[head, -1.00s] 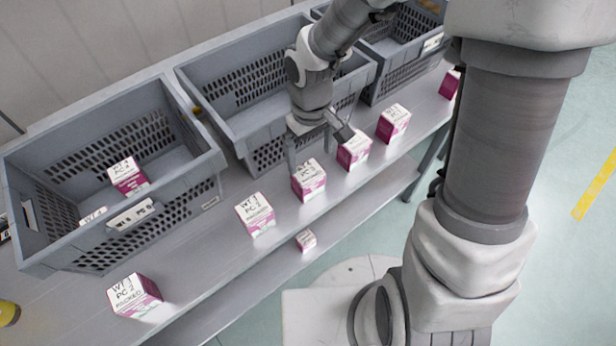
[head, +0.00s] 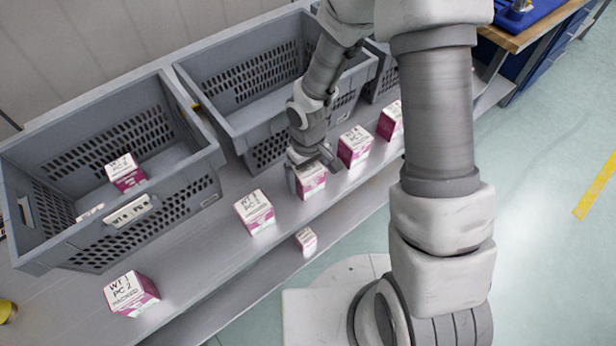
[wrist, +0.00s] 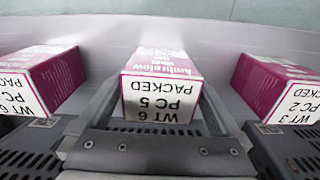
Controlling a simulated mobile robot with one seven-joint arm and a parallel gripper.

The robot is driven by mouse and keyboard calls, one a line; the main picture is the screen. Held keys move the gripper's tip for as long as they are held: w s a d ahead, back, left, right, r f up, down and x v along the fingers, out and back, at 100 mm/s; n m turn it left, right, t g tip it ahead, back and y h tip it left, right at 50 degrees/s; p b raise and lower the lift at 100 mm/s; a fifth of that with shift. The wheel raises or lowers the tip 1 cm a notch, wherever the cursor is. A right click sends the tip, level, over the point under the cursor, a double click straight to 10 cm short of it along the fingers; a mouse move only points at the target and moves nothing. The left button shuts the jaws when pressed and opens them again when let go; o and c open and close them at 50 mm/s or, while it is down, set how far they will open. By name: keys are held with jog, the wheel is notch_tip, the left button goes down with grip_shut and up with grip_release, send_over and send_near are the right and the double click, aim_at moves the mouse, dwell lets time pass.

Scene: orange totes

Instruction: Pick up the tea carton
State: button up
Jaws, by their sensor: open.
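A white and magenta tea carton (head: 312,181) stands on the grey shelf near its front edge, its upper part hidden by my gripper in the head view. My gripper (head: 313,172) is over it, pointing down. In the wrist view the carton (wrist: 162,85), marked "WT 6 PC 5 PACKED", lies between my two open fingers (wrist: 158,100), one on each side. I cannot tell whether the fingers touch it. Similar cartons flank it in the wrist view, one at left (wrist: 38,80) and one at right (wrist: 280,88).
More cartons stand in the row, including one to the left (head: 254,212) and one to the right (head: 354,146). Grey perforated totes (head: 235,118) stand behind. A small carton (head: 306,240) sits on the lower shelf.

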aim_at(308, 168)
jog(key=shift+f, duration=0.15)
jog(key=c, duration=1.3)
jog(key=shift+r, duration=0.8)
notch_tip(308, 168, up, 2)
jog(key=shift+r, duration=0.2)
jog(key=shift+s+d+r+p, duration=0.35)
jog(key=shift+s+d+r, duration=0.8)
jog(key=shift+s+d, duration=0.25)
jog(key=shift+s+d+r+p, duration=0.4)
jog(key=shift+s+d+r, duration=0.85)
jog(key=shift+s, duration=0.1)
jog(key=shift+s+d+r+p, duration=0.35)
jog(key=shift+s+d+r, duration=0.75)
jog(key=shift+s+d, duration=0.3)
